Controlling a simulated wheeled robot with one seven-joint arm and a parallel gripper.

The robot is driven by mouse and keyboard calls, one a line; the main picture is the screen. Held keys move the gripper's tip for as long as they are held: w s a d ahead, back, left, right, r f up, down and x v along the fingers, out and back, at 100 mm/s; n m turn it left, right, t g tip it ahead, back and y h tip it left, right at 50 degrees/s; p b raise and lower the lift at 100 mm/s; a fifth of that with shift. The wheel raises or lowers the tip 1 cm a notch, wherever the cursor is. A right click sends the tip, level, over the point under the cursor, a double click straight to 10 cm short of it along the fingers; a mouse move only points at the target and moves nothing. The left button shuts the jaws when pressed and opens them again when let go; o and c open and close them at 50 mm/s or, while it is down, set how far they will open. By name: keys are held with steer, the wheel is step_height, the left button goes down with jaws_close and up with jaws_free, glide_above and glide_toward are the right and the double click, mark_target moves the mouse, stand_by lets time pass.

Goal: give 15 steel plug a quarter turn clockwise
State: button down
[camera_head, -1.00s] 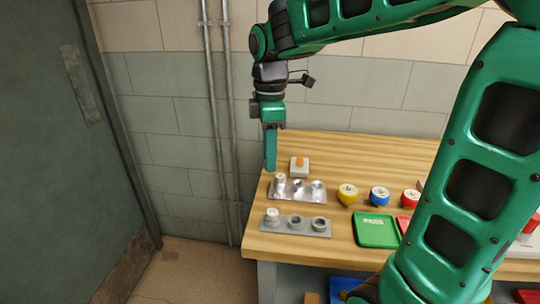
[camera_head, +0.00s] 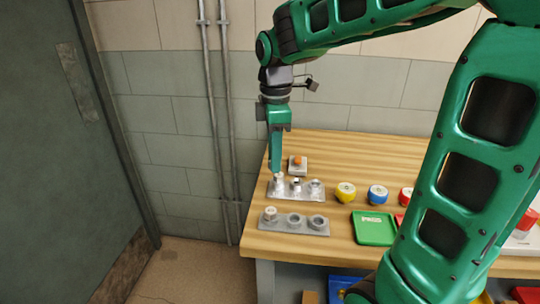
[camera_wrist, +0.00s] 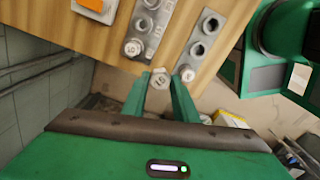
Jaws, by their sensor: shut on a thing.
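My gripper (camera_head: 275,171) points down over the left end of the steel plate (camera_head: 297,190). In the wrist view its two fingers (camera_wrist: 161,82) are closed around a small pale round plug (camera_wrist: 160,72), which shows clear of both plates. I cannot read its marking for sure. In the head view the near finger hides it. The steel plate also shows in the wrist view (camera_wrist: 139,35), with a pale round plug (camera_wrist: 133,47) at its near end and two further round places beyond.
A grey plate (camera_head: 294,225) with a pale plug (camera_head: 270,213) and two round sockets lies in front. An orange-topped block (camera_head: 298,163) is behind. Yellow (camera_head: 345,192) and blue (camera_head: 378,194) round pieces and a green tray (camera_head: 374,229) are to the right. The table's left edge is close.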

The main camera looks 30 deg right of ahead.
steer(key=shift+w+d+f, duration=0.3)
steer(key=shift+d+f, duration=0.6)
steer(key=shift+d, duration=0.35)
steer(key=shift+w+d+f, duration=0.3)
steer(key=shift+d+f, duration=0.65)
steer(key=shift+d, duration=0.35)
steer(key=shift+w+d+f, duration=0.3)
steer(key=shift+d+f, duration=0.6)
steer(key=shift+d, duration=0.35)
stand_by(0.4)
steer(key=n, duration=0.9)
steer(key=shift+w+d+f, duration=0.2)
steer(key=shift+d+f, duration=0.4)
steer(key=shift+f, duration=0.05)
stand_by(0.5)
steer(key=shift+f, duration=0.7)
stand_by(1.0)
